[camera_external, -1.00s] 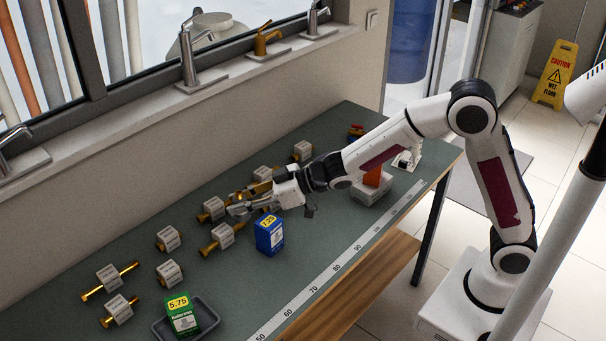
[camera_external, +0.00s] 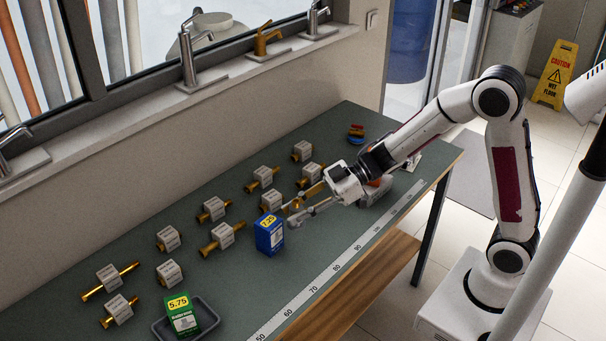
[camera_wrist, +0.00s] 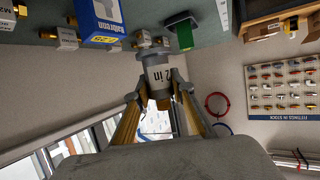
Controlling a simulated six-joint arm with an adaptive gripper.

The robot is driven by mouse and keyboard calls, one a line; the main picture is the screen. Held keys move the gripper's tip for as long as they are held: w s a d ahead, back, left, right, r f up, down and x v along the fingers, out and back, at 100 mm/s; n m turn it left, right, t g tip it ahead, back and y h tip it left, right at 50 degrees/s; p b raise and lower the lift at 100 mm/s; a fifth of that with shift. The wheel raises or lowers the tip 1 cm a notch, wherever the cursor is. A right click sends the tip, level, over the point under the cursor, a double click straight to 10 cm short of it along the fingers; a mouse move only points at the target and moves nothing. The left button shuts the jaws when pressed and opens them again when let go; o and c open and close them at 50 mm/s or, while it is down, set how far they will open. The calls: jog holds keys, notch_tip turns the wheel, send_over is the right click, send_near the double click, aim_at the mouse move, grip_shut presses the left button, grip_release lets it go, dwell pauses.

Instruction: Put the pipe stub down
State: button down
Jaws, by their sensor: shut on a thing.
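The pipe stub (camera_wrist: 158,78) is a short grey cylinder with a pale printed label, seen in the wrist view. My gripper (camera_wrist: 158,92) is shut on it, with one finger on each side. In the external view my gripper (camera_external: 291,213) is over the bench, just right of the blue box (camera_external: 270,235); the stub is hard to make out there. I cannot tell the exact gap between the stub and the bench.
Several white labelled blocks, many with brass pipes, stand in rows, such as one block (camera_external: 222,235). A green box (camera_external: 181,315) stands in a dark tray (camera_external: 208,308). A ruler strip (camera_external: 330,273) runs along the front edge. Bench between blue box and ruler is clear.

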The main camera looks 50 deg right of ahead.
jog(key=s+d+f+n, duration=0.1)
jog(key=s+f, duration=0.3)
jog(key=f, duration=0.1)
jog(key=shift+d+f+g+y, duration=0.25)
jog(key=shift+f+g+y, duration=0.05)
jog(key=shift+f, duration=0.05)
jog(key=shift+f, duration=0.1)
dwell(0.5)
jog(key=shift+f, duration=2.8)
jog(key=shift+f, duration=0.15)
jog(key=shift+f, duration=1.95)
jog(key=shift+f, duration=0.15)
jog(key=c, duration=1.7)
grip_release()
